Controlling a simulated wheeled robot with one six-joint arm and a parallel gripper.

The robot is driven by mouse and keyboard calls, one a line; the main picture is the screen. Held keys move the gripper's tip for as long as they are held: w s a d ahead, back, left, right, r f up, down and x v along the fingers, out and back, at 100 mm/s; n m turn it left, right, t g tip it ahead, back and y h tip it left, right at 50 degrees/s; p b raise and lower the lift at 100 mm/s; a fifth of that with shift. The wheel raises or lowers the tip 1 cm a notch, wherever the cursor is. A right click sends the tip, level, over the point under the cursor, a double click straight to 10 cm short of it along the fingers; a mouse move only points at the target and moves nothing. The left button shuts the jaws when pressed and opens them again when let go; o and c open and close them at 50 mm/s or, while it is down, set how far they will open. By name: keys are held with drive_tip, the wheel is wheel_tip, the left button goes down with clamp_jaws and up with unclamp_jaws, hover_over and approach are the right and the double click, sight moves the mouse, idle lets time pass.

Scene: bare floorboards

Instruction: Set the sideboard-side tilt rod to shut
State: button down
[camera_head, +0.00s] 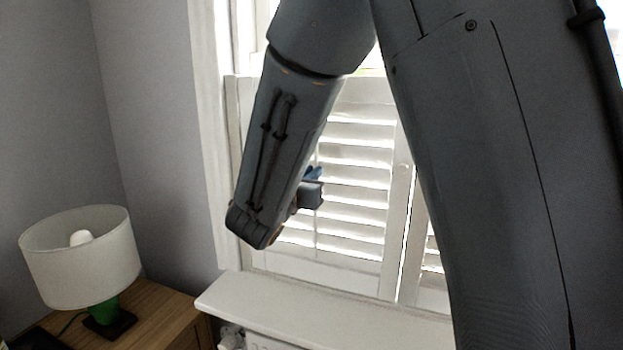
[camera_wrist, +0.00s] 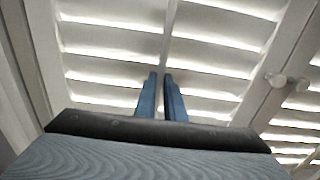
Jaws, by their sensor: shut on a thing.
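The sideboard-side shutter panel (camera_head: 352,262) stands in the window behind my arm. Its white slats (camera_head: 355,174) are tilted with bright gaps between them, also seen in the wrist view (camera_wrist: 112,45). Its thin white tilt rod (camera_wrist: 168,38) runs up the middle of the slats in the wrist view. My gripper (camera_wrist: 161,88) has its two blue fingers on either side of the rod and is shut on it. In the head view my gripper (camera_head: 314,178) is at the slats, partly hidden by my forearm, and the rod is mostly hidden or faint.
A wooden sideboard (camera_head: 160,312) with a white-shaded lamp (camera_head: 82,262) stands at the left. A white sill (camera_head: 300,312) juts out below the shutters. A second shutter panel (camera_wrist: 302,122) is at the right, with small round knobs (camera_wrist: 276,80) near the join.

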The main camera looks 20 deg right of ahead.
drive_tip(key=c, duration=1.8)
unclamp_jaws()
drive_tip(key=shift+r, duration=0.25)
drive_tip(key=shift+c, duration=0.2)
drive_tip(key=b+v, duration=0.2)
drive_tip(key=v, duration=0.5)
drive_tip(key=shift+s+a+b, duration=0.25)
drive_tip(key=shift+s+b, duration=0.05)
drive_tip(key=shift+b, duration=0.1)
